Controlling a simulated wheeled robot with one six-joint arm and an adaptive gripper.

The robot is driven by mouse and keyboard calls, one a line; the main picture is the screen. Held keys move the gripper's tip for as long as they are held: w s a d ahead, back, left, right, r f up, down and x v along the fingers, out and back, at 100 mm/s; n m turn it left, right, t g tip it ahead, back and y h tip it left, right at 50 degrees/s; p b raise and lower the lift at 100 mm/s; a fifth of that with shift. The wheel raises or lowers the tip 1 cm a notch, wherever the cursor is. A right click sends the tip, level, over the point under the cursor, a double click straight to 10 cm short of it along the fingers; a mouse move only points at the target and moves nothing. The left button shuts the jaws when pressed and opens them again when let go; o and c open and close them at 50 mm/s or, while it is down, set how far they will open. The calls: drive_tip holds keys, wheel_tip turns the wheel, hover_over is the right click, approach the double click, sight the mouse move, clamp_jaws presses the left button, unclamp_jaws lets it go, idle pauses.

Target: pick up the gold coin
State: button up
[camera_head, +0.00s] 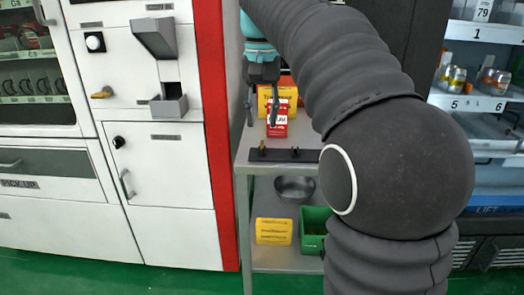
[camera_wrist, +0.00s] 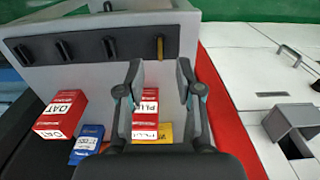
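A narrow gold piece, seemingly the gold coin seen edge-on (camera_wrist: 160,47), stands upright at one end of a black strip holder (camera_wrist: 88,46). In the head view the gold coin (camera_head: 262,147) is small, at the left end of the holder (camera_head: 283,155) on the grey table. Its face cannot be made out. My gripper (camera_wrist: 160,76) is open and empty. In the wrist view the coin appears between and beyond the fingertips, apart from them. In the head view my gripper (camera_head: 261,114) hangs above the table's left side, higher than the coin.
Dark upright pieces (camera_wrist: 110,47) share the holder. Red boxes (camera_wrist: 60,115), a blue box (camera_wrist: 87,142) and a yellow box (camera_head: 265,98) stand on the table. A metal bowl (camera_head: 294,197) and green bin (camera_head: 313,243) sit below. The red-edged machine (camera_head: 222,150) is close at left.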

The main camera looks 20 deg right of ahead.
sight(262, 142)
drive_tip(key=shift+w+f+b, duration=0.15)
drive_tip(key=shift+f+b, duration=0.45)
drive_tip(key=shift+f, duration=2.3)
clamp_jaws()
